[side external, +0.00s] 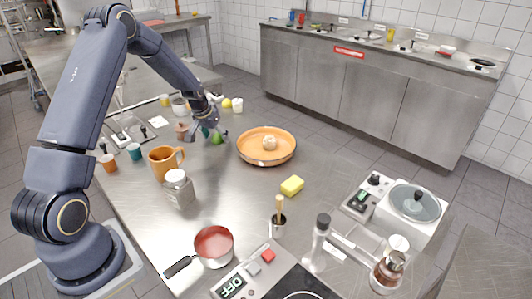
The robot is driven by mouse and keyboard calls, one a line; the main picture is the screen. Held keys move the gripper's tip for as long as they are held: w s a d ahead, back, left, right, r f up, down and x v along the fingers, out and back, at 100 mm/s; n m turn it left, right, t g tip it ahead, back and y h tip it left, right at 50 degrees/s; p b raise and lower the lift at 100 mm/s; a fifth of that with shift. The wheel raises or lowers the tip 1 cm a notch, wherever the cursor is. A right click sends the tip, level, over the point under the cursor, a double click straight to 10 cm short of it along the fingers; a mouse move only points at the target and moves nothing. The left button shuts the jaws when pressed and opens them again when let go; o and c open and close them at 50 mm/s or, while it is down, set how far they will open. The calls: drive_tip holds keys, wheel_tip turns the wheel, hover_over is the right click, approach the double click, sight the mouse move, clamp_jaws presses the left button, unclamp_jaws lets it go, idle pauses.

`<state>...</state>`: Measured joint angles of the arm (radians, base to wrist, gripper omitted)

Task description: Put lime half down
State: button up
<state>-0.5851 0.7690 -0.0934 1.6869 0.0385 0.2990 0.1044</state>
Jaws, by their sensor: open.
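A small green piece (217,139), which looks like the lime half, is on the steel table, left of the orange plate. My gripper (214,131) is open right above and around it, pointing down. The gripper partly hides the piece, and I cannot tell whether the fingers touch it.
The orange plate (250,158) holds a pale round item (269,143). An orange mug (161,163), a lidded jar (179,188) and a teal cup (134,151) stand at the left. The steel between the mug and the sponge is mostly clear.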

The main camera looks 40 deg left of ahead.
drive_tip(key=v, duration=1.2)
drive_tip(key=s+d+r+m, duration=0.2)
drive_tip(key=s+d+r, duration=0.3)
drive_tip(key=d+r, duration=0.55)
drive_tip(key=s+d+r+m+h, duration=0.1)
drive_tip(key=s+d, duration=0.5)
drive_tip(key=s, duration=0.3)
drive_tip(key=s+d+r+m+t, duration=0.1)
drive_tip(key=s+d, duration=0.6)
drive_tip(key=s, duration=0.1)
drive_tip(key=shift+s+h, duration=0.4)
